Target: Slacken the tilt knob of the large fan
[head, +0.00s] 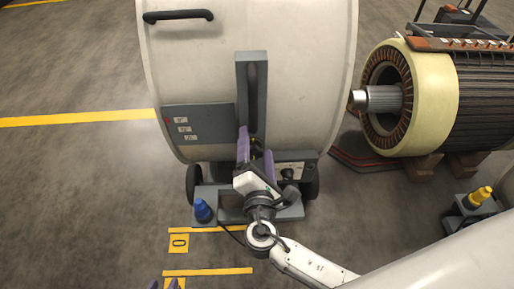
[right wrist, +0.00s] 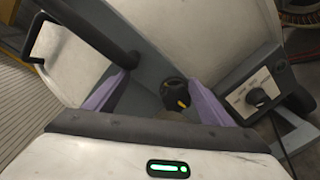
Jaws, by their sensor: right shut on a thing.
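The large fan (head: 292,60) is a big white drum on a wheeled base. A grey upright post (head: 244,80) stands on its front, with a bar-like handle on it. A black knob with a yellow mark (right wrist: 174,94) sits on the post in the right wrist view. The knob lies between the fingers, with a visible gap to the left finger. My left gripper (head: 165,285) barely shows at the bottom edge, its purple tips apart.
A control box with a dial (head: 290,171) sits right of the post. Floor at left is clear.

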